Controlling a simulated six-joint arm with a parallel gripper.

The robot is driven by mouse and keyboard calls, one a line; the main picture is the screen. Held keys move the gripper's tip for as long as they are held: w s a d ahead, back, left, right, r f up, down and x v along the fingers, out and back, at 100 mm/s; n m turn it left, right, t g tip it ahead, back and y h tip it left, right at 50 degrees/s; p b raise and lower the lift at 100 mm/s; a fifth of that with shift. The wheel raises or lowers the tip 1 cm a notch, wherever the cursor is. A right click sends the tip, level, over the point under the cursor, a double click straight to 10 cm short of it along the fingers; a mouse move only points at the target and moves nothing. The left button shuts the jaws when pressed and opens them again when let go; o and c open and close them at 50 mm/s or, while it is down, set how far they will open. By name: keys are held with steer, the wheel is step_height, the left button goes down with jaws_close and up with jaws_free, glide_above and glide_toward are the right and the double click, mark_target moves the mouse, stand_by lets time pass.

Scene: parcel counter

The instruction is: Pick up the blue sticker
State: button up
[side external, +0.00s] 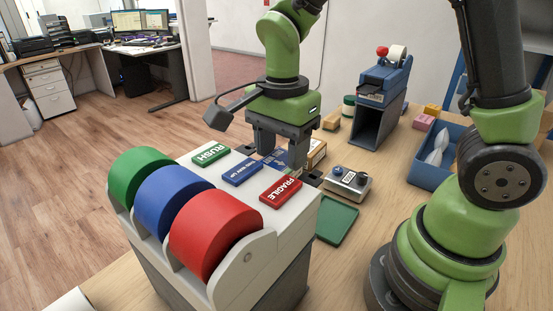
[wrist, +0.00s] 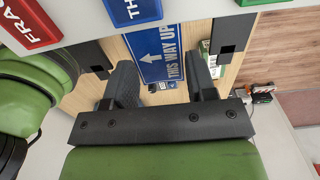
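The blue sticker (wrist: 155,45), with a white arrow and "THIS WAY UP", sticks out past the far edge of the dispenser (side external: 296,213). In the side view it shows in part as a blue patch (side external: 279,157) between my fingers. My gripper (side external: 281,160) points down there, its fingers apart. In the wrist view my gripper (wrist: 160,65) has one finger on each side of the sticker. A narrow gap shows at the right finger; contact at the left finger is unclear.
The dispenser carries green, blue and red rolls (side external: 215,230) and RUSH, blue and FRAGILE plates (side external: 281,189). Dark brackets (wrist: 233,38) flank the sticker. A cardboard box (side external: 316,155), a button box (side external: 347,182), a green pad (side external: 338,221) and a blue bin (side external: 427,178) stand nearby.

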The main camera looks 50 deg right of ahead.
steer(key=shift+c, duration=0.8)
steer(key=shift+d+r, duration=0.3)
steer(key=shift+r, duration=0.5)
steer(key=shift+d+r, duration=0.3)
steer(key=shift+r, duration=0.45)
step_height(320, 180, up, 9)
steer(key=a, duration=0.1)
